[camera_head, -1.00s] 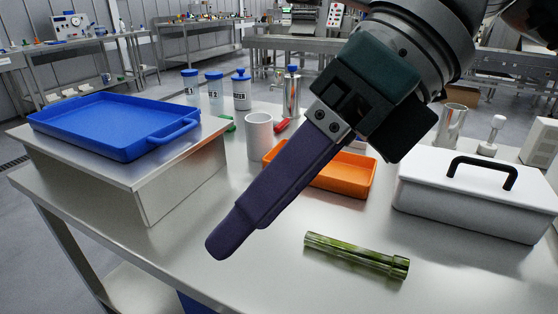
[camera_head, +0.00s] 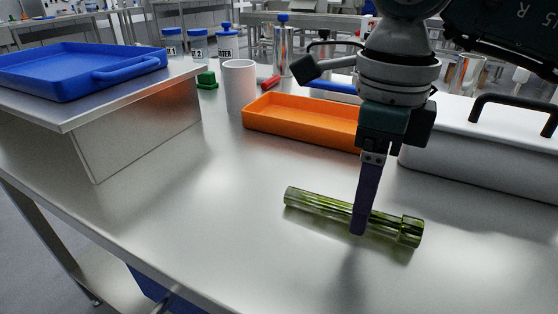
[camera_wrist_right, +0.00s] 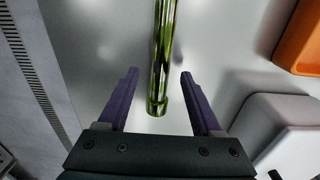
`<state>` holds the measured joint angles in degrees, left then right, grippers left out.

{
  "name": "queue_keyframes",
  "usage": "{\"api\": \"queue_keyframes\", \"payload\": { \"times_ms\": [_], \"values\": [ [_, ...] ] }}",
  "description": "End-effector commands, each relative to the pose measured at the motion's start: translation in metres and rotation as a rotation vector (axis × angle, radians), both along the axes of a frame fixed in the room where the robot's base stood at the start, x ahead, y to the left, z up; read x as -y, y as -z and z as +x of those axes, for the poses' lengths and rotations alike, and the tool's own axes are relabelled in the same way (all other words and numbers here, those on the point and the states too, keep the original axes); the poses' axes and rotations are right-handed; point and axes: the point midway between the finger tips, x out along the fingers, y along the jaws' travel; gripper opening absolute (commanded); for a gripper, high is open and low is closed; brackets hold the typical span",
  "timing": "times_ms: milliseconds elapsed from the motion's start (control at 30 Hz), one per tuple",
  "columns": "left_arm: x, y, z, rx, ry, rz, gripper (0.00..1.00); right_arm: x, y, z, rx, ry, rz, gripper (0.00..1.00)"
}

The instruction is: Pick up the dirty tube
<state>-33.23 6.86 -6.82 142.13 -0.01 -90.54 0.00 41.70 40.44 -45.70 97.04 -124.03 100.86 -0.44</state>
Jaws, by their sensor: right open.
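The dirty tube (camera_head: 318,205) is clear with green streaks inside. It lies on its side on the steel table, its collared end toward the right. My right gripper (camera_head: 358,228) points down in front of the tube's middle-right part and hides a bit of it. In the right wrist view the gripper (camera_wrist_right: 158,88) is open, with the tube (camera_wrist_right: 161,55) running between its two purple fingers. The fingers stand apart from the tube on both sides. My left gripper is not in view.
An orange tray (camera_head: 300,122) lies behind the tube, with a white lidded box (camera_head: 470,155) to its right. A white cup (camera_head: 239,88) stands behind left. A blue tray (camera_head: 75,70) rests on a raised steel shelf (camera_head: 145,135). The table's front left is clear.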

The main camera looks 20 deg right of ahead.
Motion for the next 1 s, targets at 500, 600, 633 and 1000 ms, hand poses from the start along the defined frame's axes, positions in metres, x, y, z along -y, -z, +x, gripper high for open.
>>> {"api": "queue_keyframes", "payload": {
  "times_ms": [500, 600, 633, 1000],
  "values": [
    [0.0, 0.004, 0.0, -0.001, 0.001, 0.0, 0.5, 0.0, 0.021, 0.0, 0.002, -0.001, 0.001, 0.54],
    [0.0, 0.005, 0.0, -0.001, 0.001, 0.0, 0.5, 0.0, 0.021, 0.0, 0.002, -0.001, 0.001, 0.43],
    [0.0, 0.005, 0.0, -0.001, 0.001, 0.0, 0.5, 0.0, 0.021, 0.0, 0.002, -0.001, 0.001, 0.4],
    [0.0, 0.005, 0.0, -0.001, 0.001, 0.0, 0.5, 0.0, 0.021, 0.0, 0.002, 0.0, 0.001, 0.0]
  ]
}}
